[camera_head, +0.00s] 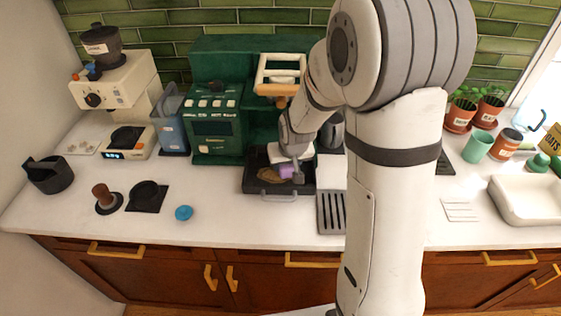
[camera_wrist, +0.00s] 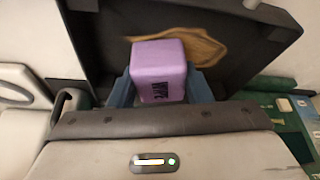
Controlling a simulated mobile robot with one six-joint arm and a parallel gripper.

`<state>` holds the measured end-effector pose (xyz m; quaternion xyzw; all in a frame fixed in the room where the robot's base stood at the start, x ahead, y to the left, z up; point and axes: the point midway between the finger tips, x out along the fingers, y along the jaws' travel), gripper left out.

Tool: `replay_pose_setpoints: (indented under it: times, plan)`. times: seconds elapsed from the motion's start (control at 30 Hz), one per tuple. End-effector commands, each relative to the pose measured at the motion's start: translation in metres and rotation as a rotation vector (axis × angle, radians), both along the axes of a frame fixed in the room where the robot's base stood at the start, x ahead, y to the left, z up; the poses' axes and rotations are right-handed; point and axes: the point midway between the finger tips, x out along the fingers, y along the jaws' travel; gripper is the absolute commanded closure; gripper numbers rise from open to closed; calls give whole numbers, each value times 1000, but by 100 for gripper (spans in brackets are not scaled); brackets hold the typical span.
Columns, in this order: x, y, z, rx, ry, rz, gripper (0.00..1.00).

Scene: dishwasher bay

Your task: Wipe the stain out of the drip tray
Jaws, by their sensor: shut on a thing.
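My gripper (camera_wrist: 158,88) is shut on a purple block marked "WIPE" (camera_wrist: 160,60), with a blue finger on each side of it. In the head view the purple wipe (camera_head: 288,170) shows at the end of my arm, over the drip tray (camera_head: 278,190). The drip tray is black and shallow with a handle at its front, below the green coffee machine. I cannot tell whether the wipe touches the tray floor.
The green coffee machine (camera_head: 215,120) stands behind the tray. A slotted grate (camera_head: 331,212) lies to the right of the tray. A blue round item (camera_head: 184,212) and a black tamping mat (camera_head: 147,198) lie to the left. The front counter between is clear.

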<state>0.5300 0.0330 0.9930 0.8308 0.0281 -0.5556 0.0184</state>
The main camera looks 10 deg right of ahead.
Motion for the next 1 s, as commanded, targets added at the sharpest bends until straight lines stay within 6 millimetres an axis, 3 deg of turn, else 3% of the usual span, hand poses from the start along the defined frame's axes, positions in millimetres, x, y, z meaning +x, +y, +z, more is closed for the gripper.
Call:
replay_pose_setpoints:
  times: [0.6, 0.87, 1.0]
  plan:
    - [-7, -39, -4, 0, -1, -2, 81]
    - [-8, -39, -7, 0, 0, 1, 81]
    - [-6, -29, -5, 0, 0, 3, 81]
